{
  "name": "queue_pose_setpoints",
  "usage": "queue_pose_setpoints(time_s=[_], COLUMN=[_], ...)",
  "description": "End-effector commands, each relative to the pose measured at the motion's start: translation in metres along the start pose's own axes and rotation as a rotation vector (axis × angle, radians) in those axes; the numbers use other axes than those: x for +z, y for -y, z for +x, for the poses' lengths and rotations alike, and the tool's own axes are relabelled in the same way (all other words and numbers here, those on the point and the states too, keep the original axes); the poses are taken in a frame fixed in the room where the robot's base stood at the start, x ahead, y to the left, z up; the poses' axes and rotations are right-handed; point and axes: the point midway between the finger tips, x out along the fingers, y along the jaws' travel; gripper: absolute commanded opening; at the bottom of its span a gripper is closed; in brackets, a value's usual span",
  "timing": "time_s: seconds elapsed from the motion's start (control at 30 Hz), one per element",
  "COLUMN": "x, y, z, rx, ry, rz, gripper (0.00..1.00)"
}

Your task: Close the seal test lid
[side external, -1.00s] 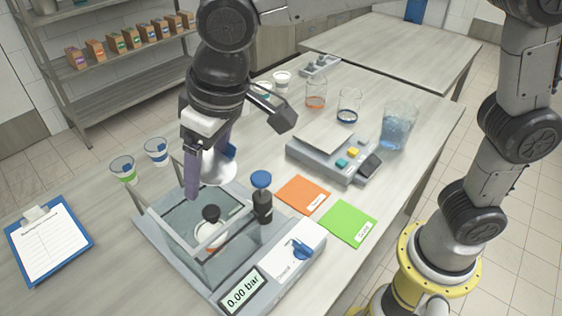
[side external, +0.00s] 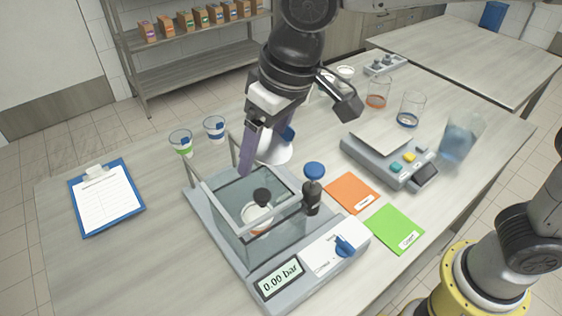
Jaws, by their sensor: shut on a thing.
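The seal tester (side external: 277,285) stands on the table, with a clear-walled chamber and a display reading 0.00 bar. Inside the chamber is a cup with an orange band (side external: 258,219), with a black knob (side external: 262,196) above it. My gripper (side external: 250,165) is over the chamber's back side, pointing down, by the upper edge of the clear lid (side external: 234,151). It is shut, apparently on the lid's edge; the hold is mostly hidden by its purple finger. A white rounded thing (side external: 275,151) shows beside the finger, partly hidden.
A dark bottle with a blue cap (side external: 313,190) stands close at the tester's right. Orange (side external: 352,193) and green (side external: 393,229) cards, a scale (side external: 388,160) and a blue-filled beaker (side external: 459,138) are further right. Two clear cups (side external: 181,144) and a clipboard (side external: 107,197) are left.

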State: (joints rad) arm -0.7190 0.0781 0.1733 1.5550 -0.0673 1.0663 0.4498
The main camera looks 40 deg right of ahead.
Motion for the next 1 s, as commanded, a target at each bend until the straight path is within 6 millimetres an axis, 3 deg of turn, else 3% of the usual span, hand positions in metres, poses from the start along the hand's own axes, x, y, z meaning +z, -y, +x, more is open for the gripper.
queue_pose_setpoints(time_s=[0.2,0.4,0.73,1.0], x=[-0.05,-0.074,-0.077,-0.058], y=[-0.028,-0.054,-0.066,-0.061], z=[0.002,0.0,0.003,0.041], rx=[0.03,0.053,0.07,0.071], ry=[0.205,0.376,0.459,0.46], rz=[0.397,0.672,0.781,0.778], gripper=[0.08,0.07,0.07,0.07])
